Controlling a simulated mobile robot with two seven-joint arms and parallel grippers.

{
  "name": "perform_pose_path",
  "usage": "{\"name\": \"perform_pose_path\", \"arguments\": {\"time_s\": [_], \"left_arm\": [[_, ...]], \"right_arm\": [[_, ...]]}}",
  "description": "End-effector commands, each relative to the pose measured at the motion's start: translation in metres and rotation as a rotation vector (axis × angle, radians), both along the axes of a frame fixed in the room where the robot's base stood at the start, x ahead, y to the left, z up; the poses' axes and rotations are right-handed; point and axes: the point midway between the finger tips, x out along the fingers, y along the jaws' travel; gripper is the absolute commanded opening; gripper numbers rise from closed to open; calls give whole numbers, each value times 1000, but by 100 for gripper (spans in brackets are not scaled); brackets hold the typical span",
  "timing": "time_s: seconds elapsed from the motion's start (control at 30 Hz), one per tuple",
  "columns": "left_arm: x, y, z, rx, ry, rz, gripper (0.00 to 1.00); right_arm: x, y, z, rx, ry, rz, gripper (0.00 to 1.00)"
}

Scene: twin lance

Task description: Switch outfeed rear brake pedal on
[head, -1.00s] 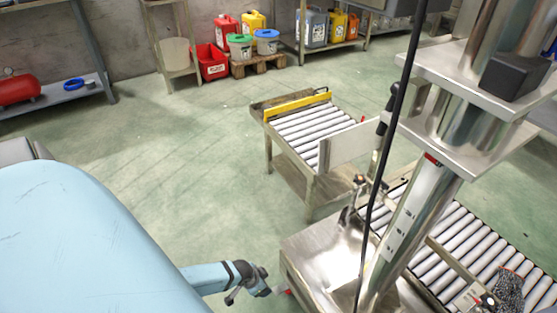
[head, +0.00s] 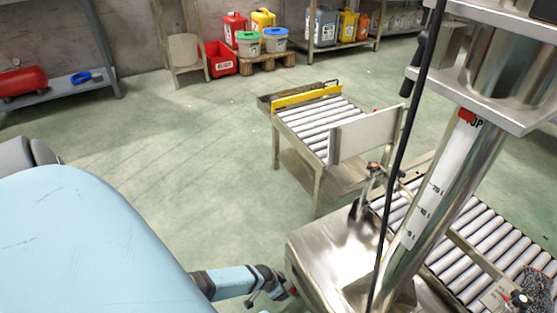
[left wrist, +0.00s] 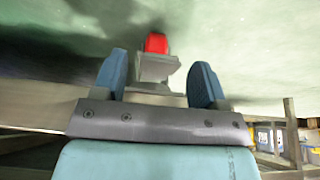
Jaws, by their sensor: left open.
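A red-tipped part (left wrist: 156,43) on a grey metal bracket (left wrist: 155,68) shows between the two blue fingers of my left gripper (left wrist: 160,64) in the left wrist view. The fingers are apart, one on each side of the bracket; contact is not clear. In the head view my left gripper (head: 268,284) is at the near left corner of the steel machine (head: 325,248), beside a small red part (head: 293,291). I cannot tell for sure that this red part is the outfeed rear brake pedal. My right gripper is not in view.
A roller table (head: 318,122) with a yellow rail (head: 307,96) stands beyond the machine. A roller conveyor (head: 470,240) and a steel column (head: 430,205) are at the right. A black cable (head: 402,150) hangs in front. Green floor (head: 190,150) is clear at left.

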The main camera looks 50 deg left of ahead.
Motion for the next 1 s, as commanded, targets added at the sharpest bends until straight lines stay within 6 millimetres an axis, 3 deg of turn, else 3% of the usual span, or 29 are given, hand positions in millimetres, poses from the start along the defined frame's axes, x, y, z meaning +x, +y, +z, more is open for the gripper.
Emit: {"name": "perform_pose_path", "arguments": {"time_s": [0.17,0.4,0.67,1.0], "left_arm": [[0,0,1,0,0,0,66],[0,0,1,0,0,0,16],[-1,1,-1,-6,-20,0,16],[-4,3,-11,-46,-172,-3,17]], "right_arm": [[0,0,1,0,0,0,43],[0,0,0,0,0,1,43],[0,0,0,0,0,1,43],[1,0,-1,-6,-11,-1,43]]}}
